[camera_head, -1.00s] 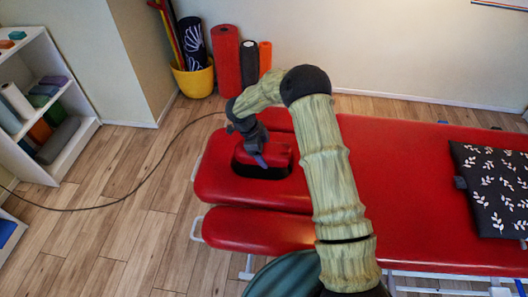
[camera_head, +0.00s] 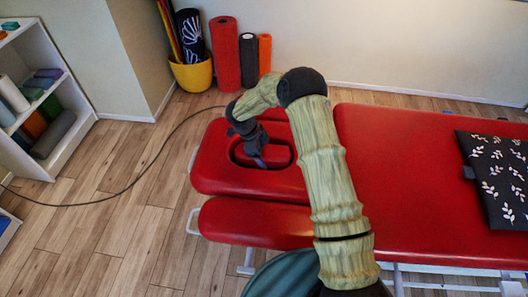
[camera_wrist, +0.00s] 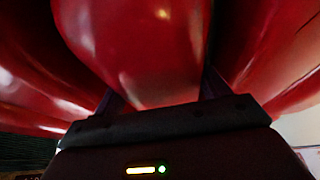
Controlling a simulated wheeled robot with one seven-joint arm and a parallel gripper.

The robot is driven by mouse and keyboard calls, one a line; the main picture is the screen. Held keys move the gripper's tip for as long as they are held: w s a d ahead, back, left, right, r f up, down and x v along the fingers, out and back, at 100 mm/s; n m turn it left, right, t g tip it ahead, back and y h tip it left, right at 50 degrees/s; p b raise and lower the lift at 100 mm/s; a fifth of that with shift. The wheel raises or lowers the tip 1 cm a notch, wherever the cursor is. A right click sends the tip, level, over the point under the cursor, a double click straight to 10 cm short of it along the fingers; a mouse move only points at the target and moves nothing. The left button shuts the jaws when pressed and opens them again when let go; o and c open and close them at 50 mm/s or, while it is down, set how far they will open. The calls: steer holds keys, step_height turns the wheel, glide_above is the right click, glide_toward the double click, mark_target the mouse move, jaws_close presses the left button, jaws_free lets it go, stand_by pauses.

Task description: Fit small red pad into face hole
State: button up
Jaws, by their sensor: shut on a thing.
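The small red pad (camera_head: 279,155) is at the face hole (camera_head: 238,155) in the head section of the red treatment table (camera_head: 215,180). In the head view a thin dark gap shows around the pad, and its top looks about level with the table; its exact depth I cannot tell. My gripper (camera_head: 260,163) points down over the pad and is shut on it. In the wrist view the pad (camera_wrist: 140,50) sits between the two fingers (camera_wrist: 160,95), with red upholstery on both sides. My wrist hides part of the hole's far edge.
A black leaf-patterned cushion (camera_head: 497,175) lies on the table at the right. A yellow pot (camera_head: 192,76) and upright rolls (camera_head: 225,55) stand by the back wall. A white shelf (camera_head: 60,145) is at the left. A cable crosses the open wooden floor.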

stand_by(0.4)
steer(key=o, duration=1.1)
steer(key=shift+o, duration=0.2)
steer(key=p+v, duration=0.1)
steer(key=v, duration=1.6)
steer(key=shift+r, duration=0.2)
steer(key=shift+w, duration=0.1)
